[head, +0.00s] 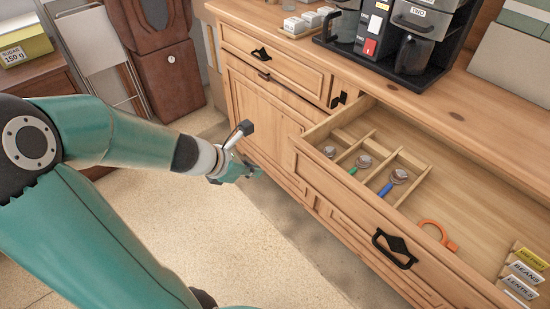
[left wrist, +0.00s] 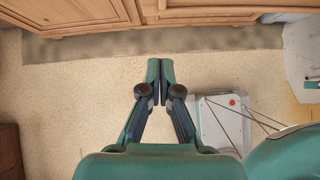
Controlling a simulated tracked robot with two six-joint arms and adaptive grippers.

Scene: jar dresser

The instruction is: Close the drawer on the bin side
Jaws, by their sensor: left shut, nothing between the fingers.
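The wooden dresser's right drawer (head: 395,232) is pulled well open, with a black handle on its front. The left drawer (head: 290,70) looks shut or nearly so. A tall brown cabinet-like thing, possibly the bin (head: 170,80), stands left of the dresser; I cannot tell for sure. My left gripper (head: 250,172) is in front of the dresser's left door, low and left of the open drawer, apart from its front. In the left wrist view the fingertips (left wrist: 160,66) are together and empty above the floor. My right gripper is not in view.
The open drawer holds several scoops, an orange ring-like thing (head: 437,232) and labelled cards (head: 522,272). A coffee machine (head: 410,50) stands on the dresser top. A folding chair (head: 95,50) leans at the back left. The floor (head: 270,250) before the dresser is clear.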

